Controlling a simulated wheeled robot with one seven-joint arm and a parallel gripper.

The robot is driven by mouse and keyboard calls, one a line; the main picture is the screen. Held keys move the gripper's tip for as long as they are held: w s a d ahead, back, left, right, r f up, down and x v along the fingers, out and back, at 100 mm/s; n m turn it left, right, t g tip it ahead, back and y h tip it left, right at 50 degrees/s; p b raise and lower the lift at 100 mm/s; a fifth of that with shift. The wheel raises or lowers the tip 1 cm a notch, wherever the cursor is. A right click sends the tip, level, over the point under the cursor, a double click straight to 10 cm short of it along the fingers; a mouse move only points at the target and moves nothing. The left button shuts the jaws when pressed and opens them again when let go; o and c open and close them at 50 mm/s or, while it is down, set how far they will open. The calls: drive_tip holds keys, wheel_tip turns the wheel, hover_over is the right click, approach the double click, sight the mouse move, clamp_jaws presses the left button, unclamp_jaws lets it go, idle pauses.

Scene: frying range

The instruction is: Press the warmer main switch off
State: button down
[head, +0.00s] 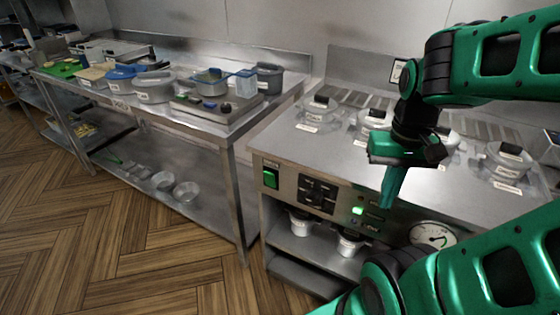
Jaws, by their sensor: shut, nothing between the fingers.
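In the head view, the steel warmer unit (285,160) stands at the right with a front control panel. A large green rocker switch (270,178) sits at the panel's left end. A small lit green switch or lamp (358,210) sits further right, beside other small controls. The labels are too small to read, so I cannot tell for certain which is the main switch. My gripper (390,203) is shut and empty, pointing down in front of the panel, to the right of the lit green part. Contact with the panel cannot be made out.
A block of black switches (317,192) lies between the green parts. A round gauge (433,235) is at the right. Lidded clear containers (316,112) stand on top; white pots (301,222) stand on the shelf below. A steel table (215,130) with tubs is at left.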

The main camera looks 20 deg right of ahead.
drive_tip(key=shift+w, duration=0.4)
drive_tip(key=w+a+f+n+h, duration=0.1)
drive_tip(key=w+a+n+h, duration=0.2)
drive_tip(key=w, duration=0.5)
drive_tip(key=w+a+n, duration=0.4)
drive_tip(key=w, duration=0.5)
drive_tip(key=w+a+f+n+t, duration=0.1)
drive_tip(key=w+a+f+n, duration=0.1)
drive_tip(key=a, duration=0.6)
drive_tip(key=w+a+f+n+t+h, duration=0.1)
drive_tip(key=w+a+f+n+t, duration=0.1)
drive_tip(key=w+a+n, duration=0.2)
drive_tip(key=w+a, duration=0.2)
drive_tip(key=a, duration=0.2)
drive_tip(key=shift+w+f+n, duration=0.25)
drive_tip(key=shift+w+n, duration=0.05)
drive_tip(key=shift+w, duration=0.05)
